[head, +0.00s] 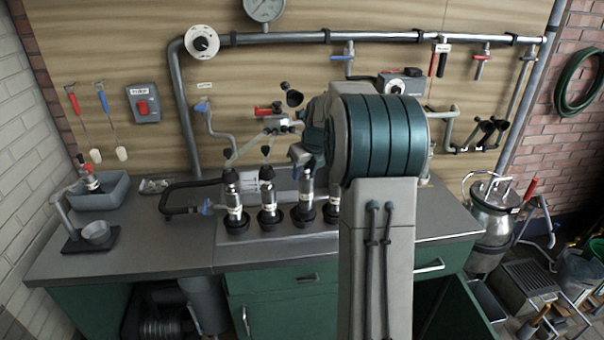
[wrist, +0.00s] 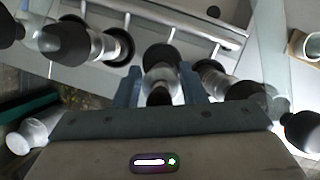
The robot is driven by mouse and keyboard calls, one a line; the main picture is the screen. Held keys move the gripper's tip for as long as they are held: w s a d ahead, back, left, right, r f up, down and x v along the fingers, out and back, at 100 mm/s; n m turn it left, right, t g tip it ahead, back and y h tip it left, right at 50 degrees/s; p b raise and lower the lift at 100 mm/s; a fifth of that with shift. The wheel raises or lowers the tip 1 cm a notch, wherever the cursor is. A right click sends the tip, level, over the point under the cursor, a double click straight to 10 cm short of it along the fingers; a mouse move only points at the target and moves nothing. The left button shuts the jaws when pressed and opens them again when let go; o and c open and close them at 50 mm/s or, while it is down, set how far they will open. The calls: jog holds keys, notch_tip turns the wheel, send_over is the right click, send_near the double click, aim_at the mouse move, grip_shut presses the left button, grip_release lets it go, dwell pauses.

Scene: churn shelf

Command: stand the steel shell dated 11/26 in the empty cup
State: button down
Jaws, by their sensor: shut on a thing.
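My gripper (head: 307,165) is shut on a steel shell (head: 305,190) with a pale label; the date is too small to read. In the wrist view, the shell (wrist: 160,75) stands between the two fingers (wrist: 160,88), its dark tip toward the camera. A black cup (head: 302,216) is directly under it and shows behind it in the wrist view (wrist: 162,54). I cannot tell whether the shell's foot is seated in the cup or just above it. Other steel shells (head: 234,200) (head: 268,198) with black tops stand upright in black cups to its left.
Another shell (head: 331,202) stands close on the right, partly hidden by my arm; neighbours leave little side room. Pipes and valves line the wall behind.

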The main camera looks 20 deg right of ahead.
jog(key=shift+p+x, duration=0.4)
jog(key=shift+x, duration=1.45)
jog(key=shift+w, duration=0.1)
jog(key=shift+f, duration=0.15)
jog(key=c, duration=0.9)
grip_release()
jog(key=shift+a, duration=0.1)
